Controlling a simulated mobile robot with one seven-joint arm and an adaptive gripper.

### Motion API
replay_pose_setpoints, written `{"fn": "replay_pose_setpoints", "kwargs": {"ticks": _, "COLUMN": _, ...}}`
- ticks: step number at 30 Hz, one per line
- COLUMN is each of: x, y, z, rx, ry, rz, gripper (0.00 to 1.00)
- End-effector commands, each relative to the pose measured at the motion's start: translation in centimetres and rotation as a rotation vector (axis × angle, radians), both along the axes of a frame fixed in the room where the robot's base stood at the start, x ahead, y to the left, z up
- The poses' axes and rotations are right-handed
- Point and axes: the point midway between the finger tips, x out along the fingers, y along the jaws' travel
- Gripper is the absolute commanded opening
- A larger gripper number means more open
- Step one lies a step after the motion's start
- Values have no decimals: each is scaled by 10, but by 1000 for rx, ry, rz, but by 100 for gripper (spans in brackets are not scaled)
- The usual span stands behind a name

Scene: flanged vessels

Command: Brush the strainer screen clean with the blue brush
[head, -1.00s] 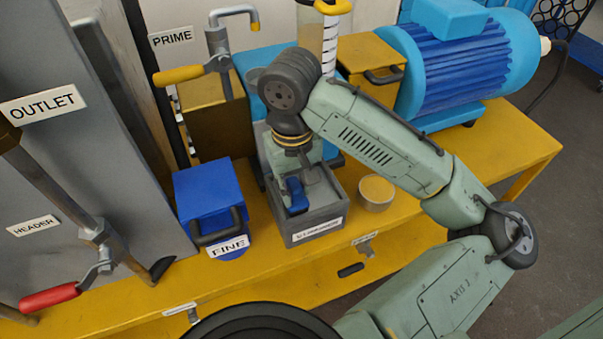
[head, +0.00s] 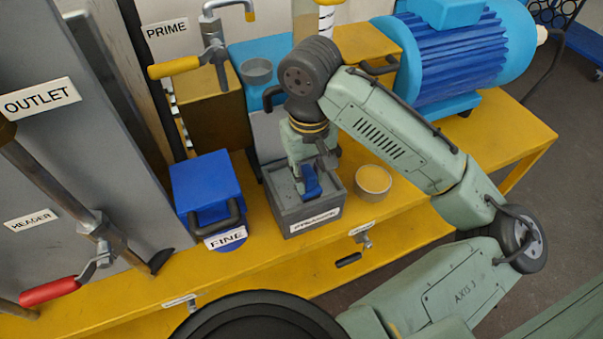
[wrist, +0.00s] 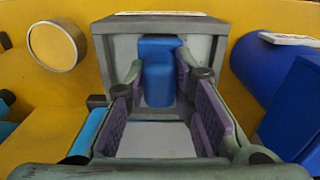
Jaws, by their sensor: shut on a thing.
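The blue brush (head: 312,184) is in my gripper (head: 313,165), inside the grey open-topped box (head: 283,210) labelled as the strainer. In the wrist view the blue brush (wrist: 158,75) stands between the purple-padded fingers of my gripper (wrist: 160,85), close to one wall of the grey box (wrist: 213,45). My gripper is shut on the brush. The strainer screen cannot be made out; the brush's lower end, the fingers and the box walls hide the inside. I cannot tell whether the bristles touch anything.
A round tan-topped tin (head: 373,181) stands right of the box. A blue block (head: 207,180) with a black handle and FINE label stands left. Behind are a grey cup (head: 257,71) and a yellow-handled lever (head: 175,67). A blue motor (head: 450,60) is at back right.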

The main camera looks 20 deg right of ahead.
Motion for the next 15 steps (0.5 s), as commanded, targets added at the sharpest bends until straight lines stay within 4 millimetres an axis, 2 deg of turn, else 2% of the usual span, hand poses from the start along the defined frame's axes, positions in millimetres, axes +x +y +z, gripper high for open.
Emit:
{"fn": "replay_pose_setpoints", "kwargs": {"ticks": 7, "x": 0, "y": -2, "z": -1, "rx": -1, "ry": 2, "rz": -2, "gripper": 1}}
{"fn": "replay_pose_setpoints", "kwargs": {"ticks": 15, "x": 0, "y": -27, "z": 1, "rx": 0, "ry": 3, "rz": -4, "gripper": 1}}
